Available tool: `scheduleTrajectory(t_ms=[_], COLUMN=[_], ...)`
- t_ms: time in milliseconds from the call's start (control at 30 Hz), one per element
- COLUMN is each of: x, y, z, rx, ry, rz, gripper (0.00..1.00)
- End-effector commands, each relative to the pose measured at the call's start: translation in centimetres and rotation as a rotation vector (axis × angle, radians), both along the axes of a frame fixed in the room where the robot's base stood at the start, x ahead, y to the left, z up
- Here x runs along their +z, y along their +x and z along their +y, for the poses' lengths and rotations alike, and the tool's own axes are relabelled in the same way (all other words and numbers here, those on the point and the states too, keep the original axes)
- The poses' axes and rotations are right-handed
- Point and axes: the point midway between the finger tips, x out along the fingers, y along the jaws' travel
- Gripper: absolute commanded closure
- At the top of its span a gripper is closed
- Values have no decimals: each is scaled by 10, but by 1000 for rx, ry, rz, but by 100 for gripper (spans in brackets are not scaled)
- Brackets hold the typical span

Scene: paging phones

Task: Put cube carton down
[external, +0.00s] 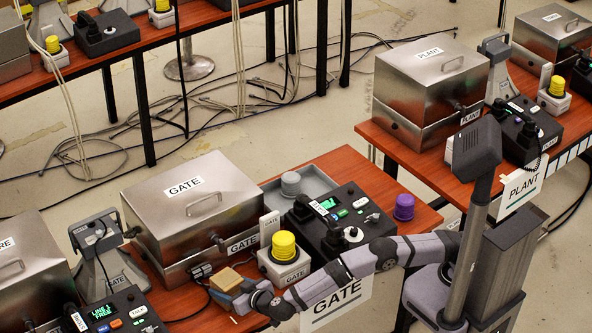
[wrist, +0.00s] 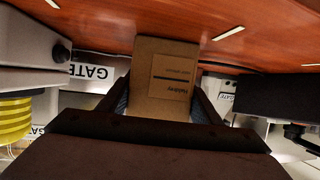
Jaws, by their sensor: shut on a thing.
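The cube carton (external: 226,279) is a small brown cardboard box at the front edge of the GATE table, left of the yellow beacon. In the wrist view the carton (wrist: 163,76) shows a printed label and sits between the two fingers. My gripper (external: 232,292) is shut on it; the fingers also show on both sides of it in the wrist view (wrist: 165,105). The wooden table top (external: 185,303) is close to the carton, but I cannot tell whether the carton touches it. The carton's far side is hidden.
A yellow beacon (external: 284,246) on a white base stands right of the carton. The steel GATE case (external: 190,205) is behind it. A black phone console (external: 335,225), a grey tray (external: 310,178) and a purple cylinder (external: 404,207) are further right. Another console (external: 115,312) is at left.

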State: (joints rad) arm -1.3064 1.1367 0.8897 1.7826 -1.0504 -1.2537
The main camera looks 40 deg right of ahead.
Motion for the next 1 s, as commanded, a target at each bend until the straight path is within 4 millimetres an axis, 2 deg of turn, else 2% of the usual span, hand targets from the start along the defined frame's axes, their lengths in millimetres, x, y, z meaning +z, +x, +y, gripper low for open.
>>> scheduleTrajectory(t_ms=[267,467,800,1000], x=[7,31,86,100], y=[0,0,0,0], z=[0,0,0,0], rx=[1,0,0,0], ry=[2,5,4,2], rz=[-2,-1,-3,-1], gripper=[75,75,75,75])
